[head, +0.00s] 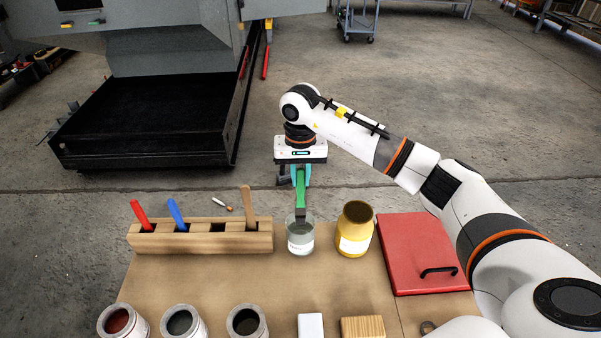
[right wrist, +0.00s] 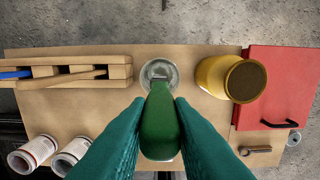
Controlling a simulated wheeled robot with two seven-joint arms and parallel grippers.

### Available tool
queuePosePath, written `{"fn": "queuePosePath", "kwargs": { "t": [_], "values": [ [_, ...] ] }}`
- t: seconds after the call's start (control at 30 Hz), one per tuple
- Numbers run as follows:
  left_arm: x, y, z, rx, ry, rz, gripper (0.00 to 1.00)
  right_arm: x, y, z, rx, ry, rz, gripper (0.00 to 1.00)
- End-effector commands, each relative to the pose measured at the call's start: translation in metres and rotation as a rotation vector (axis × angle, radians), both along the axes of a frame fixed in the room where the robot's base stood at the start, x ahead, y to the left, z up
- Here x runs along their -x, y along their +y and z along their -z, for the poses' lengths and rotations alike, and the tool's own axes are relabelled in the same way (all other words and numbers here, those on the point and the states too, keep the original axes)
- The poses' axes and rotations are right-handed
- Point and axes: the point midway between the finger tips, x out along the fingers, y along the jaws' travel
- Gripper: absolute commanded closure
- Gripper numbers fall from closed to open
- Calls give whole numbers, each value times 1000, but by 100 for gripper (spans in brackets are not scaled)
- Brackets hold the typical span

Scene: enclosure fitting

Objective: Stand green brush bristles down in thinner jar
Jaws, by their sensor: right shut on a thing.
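The green brush (head: 300,190) hangs upright, handle up, in my right gripper (head: 300,176), whose teal fingers are shut on its handle. Its dark lower end is at the mouth of the clear glass thinner jar (head: 300,241). In the right wrist view the green handle (right wrist: 159,125) points at the jar's round rim (right wrist: 158,66), with the ferrule over the opening. How deep the bristles reach, and whether they touch the jar, I cannot tell. My left gripper is not in view.
A wooden rack (head: 200,241) left of the jar holds red, blue and wooden-handled brushes. Several paint cans (head: 180,321) line the front; the bench middle is clear.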

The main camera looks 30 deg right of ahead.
Motion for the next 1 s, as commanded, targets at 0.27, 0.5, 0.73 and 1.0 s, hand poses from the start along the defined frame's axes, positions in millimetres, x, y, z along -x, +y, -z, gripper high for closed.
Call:
{"fn": "queuePosePath", "kwargs": {
  "t": [0.27, 0.5, 0.73, 1.0],
  "values": [
    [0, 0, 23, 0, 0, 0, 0, 0, 0, 26, 0, 1, 0, 100],
    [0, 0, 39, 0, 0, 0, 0, 0, 0, 45, 1, 0, 1, 100],
    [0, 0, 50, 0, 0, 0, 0, 0, 0, 59, 1, 0, 1, 100],
    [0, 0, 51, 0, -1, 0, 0, 0, 0, 61, 0, 0, 1, 100]
  ]
}}
